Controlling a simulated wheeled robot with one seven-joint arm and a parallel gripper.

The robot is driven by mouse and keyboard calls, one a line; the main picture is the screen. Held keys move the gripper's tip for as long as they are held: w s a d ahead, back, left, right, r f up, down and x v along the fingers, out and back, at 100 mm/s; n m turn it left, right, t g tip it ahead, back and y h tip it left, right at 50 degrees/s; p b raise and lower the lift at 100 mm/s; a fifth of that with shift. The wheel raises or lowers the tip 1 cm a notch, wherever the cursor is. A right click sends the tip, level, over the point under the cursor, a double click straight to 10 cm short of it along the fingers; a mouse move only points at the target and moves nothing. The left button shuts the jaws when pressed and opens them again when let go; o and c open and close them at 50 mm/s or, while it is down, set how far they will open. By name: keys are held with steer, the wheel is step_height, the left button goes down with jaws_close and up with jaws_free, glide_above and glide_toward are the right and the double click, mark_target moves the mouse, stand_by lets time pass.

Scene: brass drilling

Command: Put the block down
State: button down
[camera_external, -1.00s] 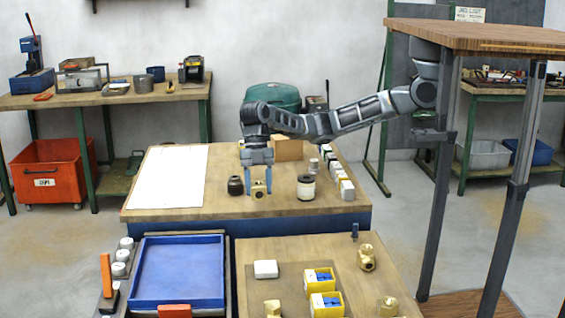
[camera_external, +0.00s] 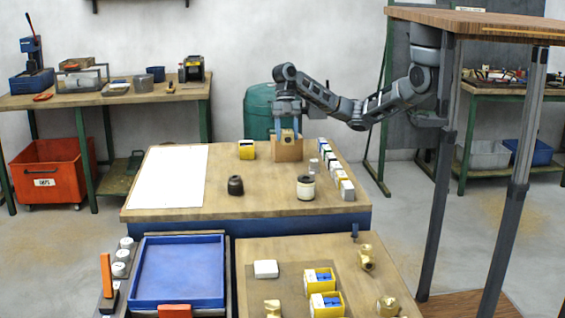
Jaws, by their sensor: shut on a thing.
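My gripper (camera_external: 287,134) hangs at the back of the middle table (camera_external: 225,195), with its two blue fingers pointing down. It is shut on a small brass block (camera_external: 287,136) with a dark round hole in its front face. In the picture the block overlaps the upper part of a tan box (camera_external: 288,152) at the table's back edge. I cannot tell whether the block touches the box or is held apart from it.
A yellow bin (camera_external: 246,150) stands left of the tan box. A white sheet (camera_external: 168,178) covers the table's left side. A dark pot (camera_external: 236,186), a white-labelled jar (camera_external: 306,187) and a row of small boxes (camera_external: 346,188) stand on the table. Its middle is clear.

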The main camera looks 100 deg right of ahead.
steer(key=w+a+f, duration=0.2)
steer(key=a, duration=0.1)
steer(key=w+a+f+p, duration=0.1)
steer(key=w+a+f, duration=0.1)
steer(key=a, duration=0.1)
steer(key=w+a+f, duration=0.2)
steer(key=a, duration=0.1)
steer(key=shift+w+f, duration=0.25)
steer(key=shift+f, duration=0.1)
steer(key=shift+f+p, duration=0.35)
steer(key=shift+f, duration=1.65)
steer(key=shift+f, duration=0.15)
steer(key=shift+c, duration=2.2)
jaws_free()
steer(key=b+v, duration=0.1)
steer(key=v, duration=1.1)
